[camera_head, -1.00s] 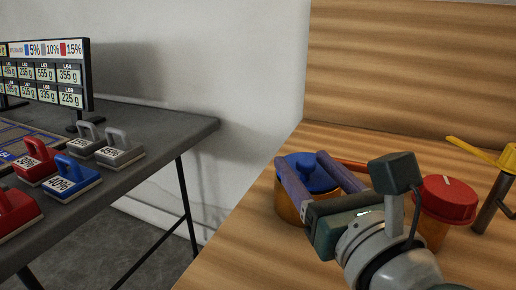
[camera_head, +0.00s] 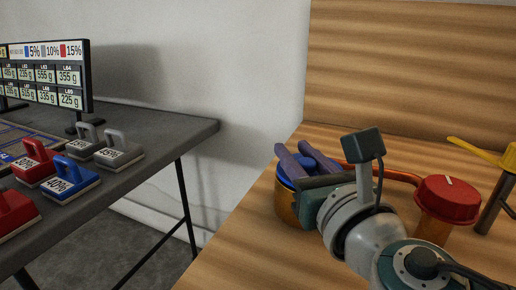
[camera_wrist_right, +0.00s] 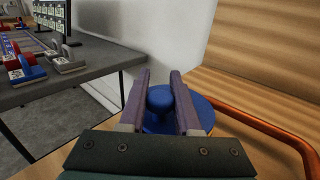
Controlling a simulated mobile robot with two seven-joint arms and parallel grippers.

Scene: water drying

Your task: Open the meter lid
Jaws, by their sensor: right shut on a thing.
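The meter is a round orange-brown body (camera_head: 287,208) with a blue lid (camera_head: 291,175) on the wooden surface. In the right wrist view the blue lid (camera_wrist_right: 204,112) has a round blue knob (camera_wrist_right: 160,99) on top. My right gripper (camera_head: 294,158) reaches over the lid, with its two purple fingers on either side of the knob. The fingers (camera_wrist_right: 160,88) are shut on the knob in the right wrist view. The lid appears to sit on the body; the gripper hides part of its rim. My left gripper is not in view.
An orange pipe (camera_head: 395,173) runs from the meter to a red-capped part (camera_head: 447,200). A yellow-handled valve (camera_head: 474,150) stands at the right. A dark table (camera_head: 150,127) with several coloured weights and a display board (camera_head: 45,75) stands at the left.

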